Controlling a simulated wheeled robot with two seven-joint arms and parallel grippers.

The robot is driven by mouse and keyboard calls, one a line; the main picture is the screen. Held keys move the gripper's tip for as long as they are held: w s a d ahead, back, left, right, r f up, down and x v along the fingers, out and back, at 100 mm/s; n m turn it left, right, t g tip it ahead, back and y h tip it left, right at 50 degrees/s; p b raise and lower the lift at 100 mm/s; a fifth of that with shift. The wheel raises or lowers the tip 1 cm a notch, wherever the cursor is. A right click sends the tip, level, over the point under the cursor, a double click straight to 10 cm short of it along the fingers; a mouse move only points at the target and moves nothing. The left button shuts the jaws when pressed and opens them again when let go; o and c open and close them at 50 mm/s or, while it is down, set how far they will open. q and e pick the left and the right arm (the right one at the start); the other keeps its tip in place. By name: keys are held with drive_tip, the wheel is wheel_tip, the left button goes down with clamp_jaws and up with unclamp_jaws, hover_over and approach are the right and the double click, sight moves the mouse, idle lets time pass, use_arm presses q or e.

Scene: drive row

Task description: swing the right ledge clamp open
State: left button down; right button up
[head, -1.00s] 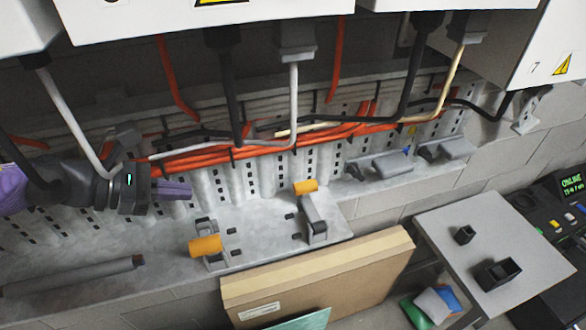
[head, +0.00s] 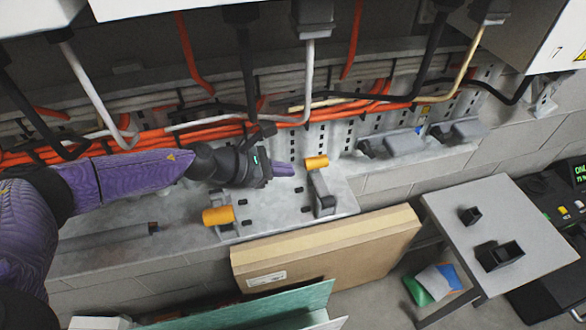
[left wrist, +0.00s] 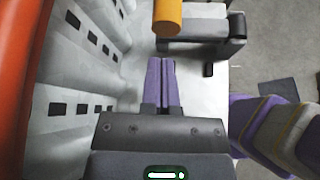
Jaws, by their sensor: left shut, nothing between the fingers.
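The right ledge clamp has an orange grip (head: 316,162) on top of a dark grey arm (head: 322,188), on the grey ledge plate (head: 275,207). The left ledge clamp (head: 218,215), also with an orange grip, sits nearer the front edge. My left gripper (head: 288,171) is shut and empty, its purple fingertips just left of the right clamp and a short gap from it. In the left wrist view the closed fingertips (left wrist: 160,62) point at the orange grip (left wrist: 168,15), with the grey clamp arm (left wrist: 205,24) beside it. My right gripper is not in view.
Orange and black cables (head: 200,133) run along the slotted wall duct behind my left gripper. White cabinets hang above. A cardboard box (head: 325,248) leans in front of the ledge. A grey side table (head: 470,200) with small black boxes stands at the right.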

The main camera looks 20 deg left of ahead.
use_arm(q)
drive_tip(key=shift+x, duration=1.05)
drive_tip(key=shift+w, duration=0.15)
drive_tip(key=shift+d, duration=0.1)
